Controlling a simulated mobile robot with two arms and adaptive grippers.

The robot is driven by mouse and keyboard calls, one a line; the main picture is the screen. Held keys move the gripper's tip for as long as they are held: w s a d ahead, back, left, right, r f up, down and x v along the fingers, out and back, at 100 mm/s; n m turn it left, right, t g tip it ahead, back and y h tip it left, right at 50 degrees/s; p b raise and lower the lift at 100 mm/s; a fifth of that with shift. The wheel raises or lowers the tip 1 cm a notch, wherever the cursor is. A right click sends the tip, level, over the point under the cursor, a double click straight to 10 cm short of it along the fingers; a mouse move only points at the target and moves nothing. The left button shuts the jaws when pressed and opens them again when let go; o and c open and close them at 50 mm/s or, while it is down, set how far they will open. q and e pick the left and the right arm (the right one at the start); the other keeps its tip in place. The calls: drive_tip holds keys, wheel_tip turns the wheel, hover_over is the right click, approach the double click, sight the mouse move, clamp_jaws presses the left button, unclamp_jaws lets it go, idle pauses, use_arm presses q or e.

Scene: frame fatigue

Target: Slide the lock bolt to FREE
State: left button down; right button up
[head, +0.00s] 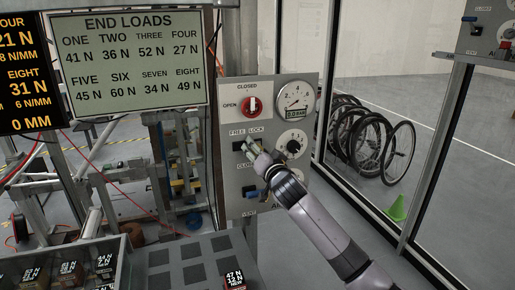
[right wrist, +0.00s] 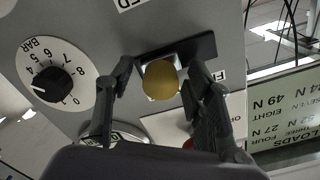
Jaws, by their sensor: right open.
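The lock bolt has a round yellow knob (right wrist: 161,80) on a pale block in a dark slot (right wrist: 192,50) in the right wrist view. The knob sits toward the left end there, the LOCK side; the bare slot runs right toward the FREE label. In the head view the slot's dark FREE end (head: 238,146) shows under the FREE LOCK label, and the knob is hidden by my right gripper (head: 252,148). My right gripper (right wrist: 160,70) is open, with one finger on each side of the knob. Contact cannot be told. My left gripper is not in view.
The grey panel (head: 228,205) also bears a red OPEN/CLOSED knob (head: 251,106), a pressure gauge (head: 295,100), a black dial (head: 293,146) and a blue control (head: 250,191) below. A bench with labelled blocks (head: 235,280) stands at lower left.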

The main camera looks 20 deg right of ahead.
drive_tip(key=shift+w, duration=0.2)
drive_tip(key=shift+c, duration=0.5)
clamp_jaws()
drive_tip(key=shift+a, duration=0.1)
